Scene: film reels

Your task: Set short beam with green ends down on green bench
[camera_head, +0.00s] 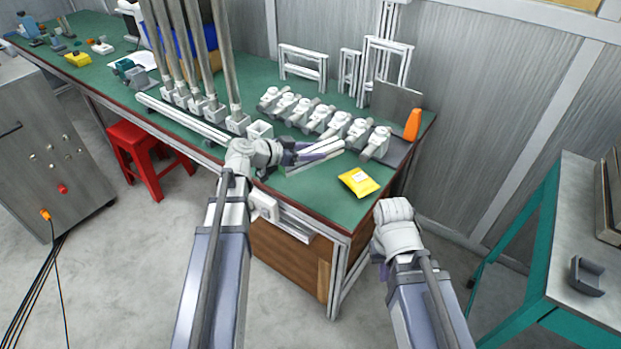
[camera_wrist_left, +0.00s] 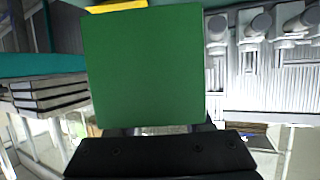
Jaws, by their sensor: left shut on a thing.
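The green bench (camera_head: 320,212) has a green top with a dark red edge and stands in front of me. My left gripper (camera_head: 312,155) is over its front part, shut on the short beam. In the left wrist view the beam's square green end (camera_wrist_left: 140,65) fills the middle, close to the camera, above the black gripper body. The rest of the beam is hidden behind that end.
A row of white fittings (camera_head: 318,121) stands on a tray behind my left gripper. A yellow packet (camera_head: 358,182) and orange bottle (camera_head: 413,124) are to its right. Tall metal posts (camera_head: 195,60) stand left. A red stool (camera_head: 145,150) is beside the bench.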

